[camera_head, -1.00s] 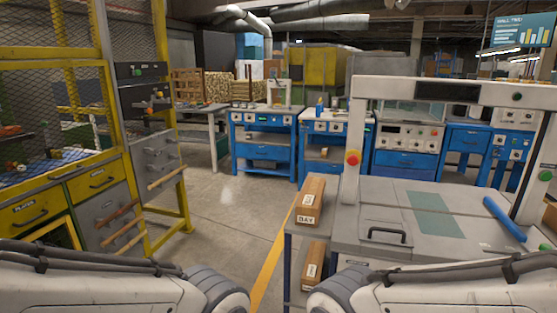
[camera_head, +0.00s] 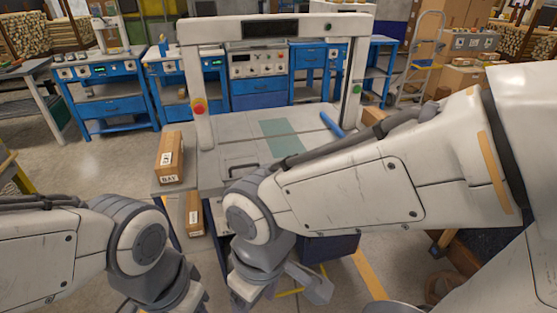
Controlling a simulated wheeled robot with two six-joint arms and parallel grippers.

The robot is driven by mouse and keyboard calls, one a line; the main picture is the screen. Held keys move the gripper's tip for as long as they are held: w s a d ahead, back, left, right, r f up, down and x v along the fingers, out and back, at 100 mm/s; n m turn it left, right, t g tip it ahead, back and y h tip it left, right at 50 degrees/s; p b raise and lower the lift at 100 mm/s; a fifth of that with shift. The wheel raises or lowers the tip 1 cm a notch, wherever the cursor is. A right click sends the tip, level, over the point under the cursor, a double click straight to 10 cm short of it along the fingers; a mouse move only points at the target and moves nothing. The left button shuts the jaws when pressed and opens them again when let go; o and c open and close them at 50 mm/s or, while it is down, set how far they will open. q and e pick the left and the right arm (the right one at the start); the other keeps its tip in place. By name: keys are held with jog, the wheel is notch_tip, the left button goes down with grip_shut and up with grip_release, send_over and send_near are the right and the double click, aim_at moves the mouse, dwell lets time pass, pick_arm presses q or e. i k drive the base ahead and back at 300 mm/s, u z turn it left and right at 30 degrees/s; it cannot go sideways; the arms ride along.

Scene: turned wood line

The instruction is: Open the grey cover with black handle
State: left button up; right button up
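The grey cover (camera_head: 226,153) lies flat and closed on top of the grey machine in the middle of the camera_head view. Its black handle (camera_head: 243,168) shows near the front edge, partly hidden by my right arm. My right gripper (camera_head: 306,284) hangs in front of and below the machine top, apart from the handle. My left gripper (camera_head: 185,297) is low at the bottom edge, left of the machine and partly cut off. How far either gripper is opened cannot be made out.
A frame (camera_head: 275,28) with a red button (camera_head: 198,108) stands over the machine. A cardboard box (camera_head: 171,158) is on the ledge left of the cover, with another (camera_head: 194,213) below. A blue roller (camera_head: 332,124) lies at the right. Blue workbenches stand behind.

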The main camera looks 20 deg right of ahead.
aim_at(236, 167)
jog(key=z, duration=0.2)
jog(key=k, duration=0.55)
jog(key=z, duration=0.55)
jog(key=i, duration=1)
jog(key=u, duration=0.7)
jog(key=i, duration=0.4)
jog(key=u, duration=0.5)
